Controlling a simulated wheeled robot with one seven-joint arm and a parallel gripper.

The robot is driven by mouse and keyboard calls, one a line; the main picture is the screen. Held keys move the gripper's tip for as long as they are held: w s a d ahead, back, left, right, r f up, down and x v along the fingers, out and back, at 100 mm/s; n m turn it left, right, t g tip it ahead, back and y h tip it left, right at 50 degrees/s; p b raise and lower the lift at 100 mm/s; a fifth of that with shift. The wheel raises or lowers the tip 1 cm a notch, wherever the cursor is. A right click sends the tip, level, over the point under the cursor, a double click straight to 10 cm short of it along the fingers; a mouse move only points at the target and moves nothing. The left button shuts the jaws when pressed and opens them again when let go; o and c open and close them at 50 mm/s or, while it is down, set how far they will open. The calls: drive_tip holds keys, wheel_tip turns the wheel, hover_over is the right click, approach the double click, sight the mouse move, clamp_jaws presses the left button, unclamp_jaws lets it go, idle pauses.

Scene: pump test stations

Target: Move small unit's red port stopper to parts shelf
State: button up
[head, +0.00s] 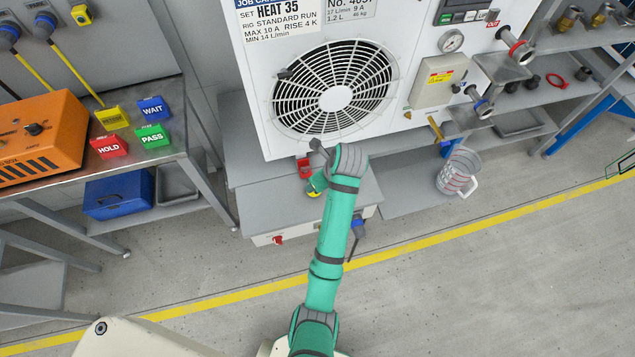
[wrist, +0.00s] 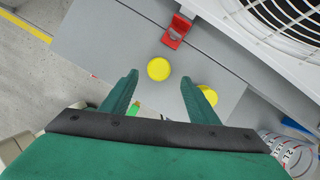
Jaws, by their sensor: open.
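The low grey unit (head: 355,197) stands below the big white unit. A small red fitting (head: 277,240) shows on its front face; it may be the red port stopper. A red block (head: 305,168) sits on its top, and shows in the wrist view (wrist: 177,31). Two yellow round caps are in the wrist view, one (wrist: 158,68) between my fingers, the other (wrist: 208,95) partly behind the right finger. My gripper (wrist: 160,79) is open, above the grey unit's top, with nothing visibly held. In the head view my arm hides most of it.
A shelf (head: 520,92) at right holds dark fittings and a red ring (head: 556,80). The white fan unit (head: 250,100) stands behind my gripper. A measuring jug (head: 459,172) stands at right. A left bench (head: 75,168) holds coloured signs. The floor in front is clear.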

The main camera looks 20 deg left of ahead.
drive_tip(key=w+v, duration=0.1)
drive_tip(key=v, duration=0.3)
drive_tip(key=s+d+f+n+t+h, duration=0.1)
drive_tip(key=s+d+f+n+t, duration=0.2)
drive_tip(key=s+d+f+n, duration=0.3)
drive_tip(key=s+d+f+n+t+h, duration=0.1)
drive_tip(key=s+d+f+n+t, duration=0.2)
drive_tip(key=s+d+n, duration=0.35)
drive_tip(key=s+r+n+t, duration=0.3)
drive_tip(key=s+r+n, duration=0.3)
drive_tip(key=s+r, duration=0.2)
drive_tip(key=s+r+n+t+h, duration=0.1)
drive_tip(key=s+r+n+t, duration=0.3)
drive_tip(key=s, duration=0.9)
wheel_tip(320, 180, up, 5)
drive_tip(key=shift+s+d+f+n+h, duration=0.15)
drive_tip(key=shift+s+d+n+h, duration=0.2)
drive_tip(key=shift+n, duration=0.7)
